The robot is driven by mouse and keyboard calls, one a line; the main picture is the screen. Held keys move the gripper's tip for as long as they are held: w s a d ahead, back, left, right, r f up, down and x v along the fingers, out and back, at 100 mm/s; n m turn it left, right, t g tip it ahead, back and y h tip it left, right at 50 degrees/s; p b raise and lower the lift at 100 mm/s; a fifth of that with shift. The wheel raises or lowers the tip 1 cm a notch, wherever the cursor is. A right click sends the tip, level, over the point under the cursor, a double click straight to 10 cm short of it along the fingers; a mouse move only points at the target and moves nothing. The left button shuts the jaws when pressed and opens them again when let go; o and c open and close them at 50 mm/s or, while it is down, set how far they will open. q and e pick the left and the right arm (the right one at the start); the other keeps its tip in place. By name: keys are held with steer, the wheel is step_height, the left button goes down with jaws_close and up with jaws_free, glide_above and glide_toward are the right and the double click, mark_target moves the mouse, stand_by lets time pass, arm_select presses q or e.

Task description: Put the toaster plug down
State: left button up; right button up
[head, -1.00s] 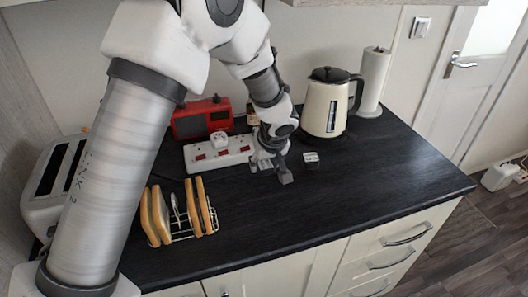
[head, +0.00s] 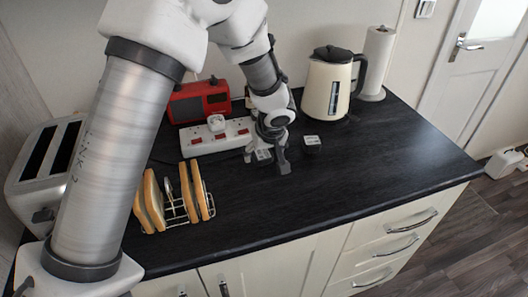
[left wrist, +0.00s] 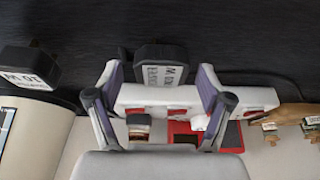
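A dark plug with a white label (left wrist: 160,75) is on the black worktop in front of the white socket strip (head: 195,144). It also shows in the head view (head: 262,155), partly hidden by my gripper. My left gripper (head: 266,160) is low over the worktop with its fingers on either side of this plug. In the left wrist view, narrow gaps show between the plug and both fingers (left wrist: 160,78), so the gripper is open. The label is upside down and I cannot read it surely. My right gripper is not in view.
A second labelled plug (head: 312,142) lies to the right, near the cream kettle (head: 328,88). A toast rack (head: 178,212) stands in front left, a toaster (head: 42,165) far left, a red radio (head: 200,101) behind. The worktop (head: 350,185) is clear at front right.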

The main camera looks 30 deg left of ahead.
arm_select(q)
steer(key=shift+r, duration=0.1)
steer(key=shift+r+p, duration=0.3)
steer(key=shift+p, duration=0.15)
steer(key=p+v, duration=0.1)
steer(key=v, duration=1)
steer(key=shift+r, duration=0.3)
steer(key=shift+s, duration=0.15)
